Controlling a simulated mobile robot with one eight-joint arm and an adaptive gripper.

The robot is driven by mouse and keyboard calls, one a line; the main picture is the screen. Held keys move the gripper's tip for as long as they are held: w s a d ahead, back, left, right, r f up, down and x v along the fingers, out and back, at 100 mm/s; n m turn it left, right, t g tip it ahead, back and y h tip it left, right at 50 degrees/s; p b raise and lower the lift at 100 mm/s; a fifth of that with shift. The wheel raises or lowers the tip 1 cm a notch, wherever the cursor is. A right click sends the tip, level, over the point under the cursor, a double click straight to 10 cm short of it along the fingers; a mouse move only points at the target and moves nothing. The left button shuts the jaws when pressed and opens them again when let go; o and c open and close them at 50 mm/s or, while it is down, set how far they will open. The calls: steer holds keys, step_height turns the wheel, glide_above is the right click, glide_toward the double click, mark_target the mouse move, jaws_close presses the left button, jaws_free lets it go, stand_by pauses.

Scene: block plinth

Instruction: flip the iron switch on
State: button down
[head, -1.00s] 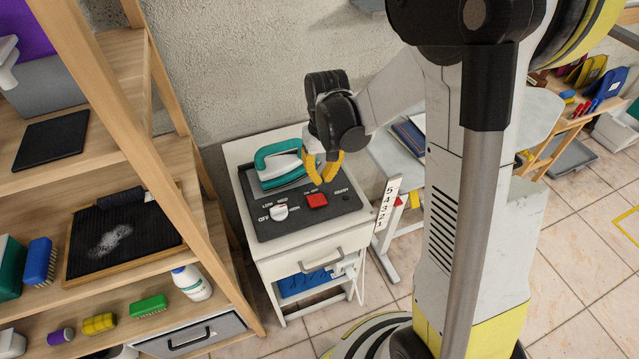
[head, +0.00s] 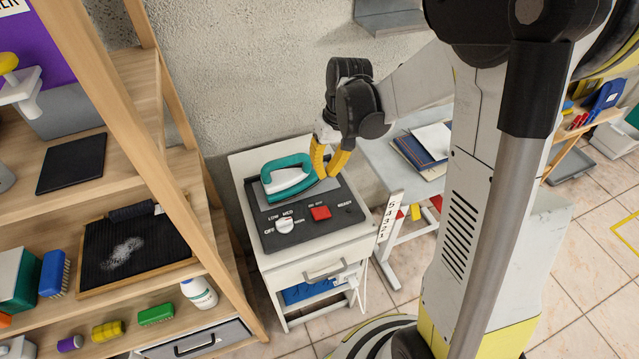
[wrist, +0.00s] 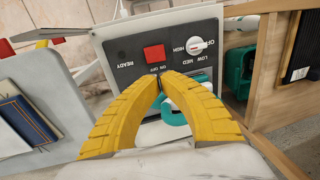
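The iron switch is a red square rocker (head: 320,212) on a dark control panel (head: 345,222) atop a white cabinet. In the wrist view the red switch (wrist: 154,54) lies just beyond the fingertips, with ON and OFF lettering beside it. I cannot tell which way it is tipped. The teal and white iron (head: 288,176) rests at the back of the panel; part of it shows behind the fingers in the wrist view (wrist: 172,112). My gripper (head: 326,177) has its yellow fingertips together, empty, above and behind the switch, apart from it.
A white dial (head: 285,226) sits left of the switch, marked OFF, LOW, MED and HIGH. A wooden shelf (head: 165,120) stands close on the left. A pale table (head: 385,165) with folders (head: 415,150) is on the right. The wall is behind.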

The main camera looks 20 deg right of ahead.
steer(key=b, duration=0.6)
glide_toward(314, 211)
steer(key=f, duration=0.5)
steer(key=a+f, duration=0.1)
steer(key=f, duration=0.2)
steer(key=shift+w+a, duration=0.1)
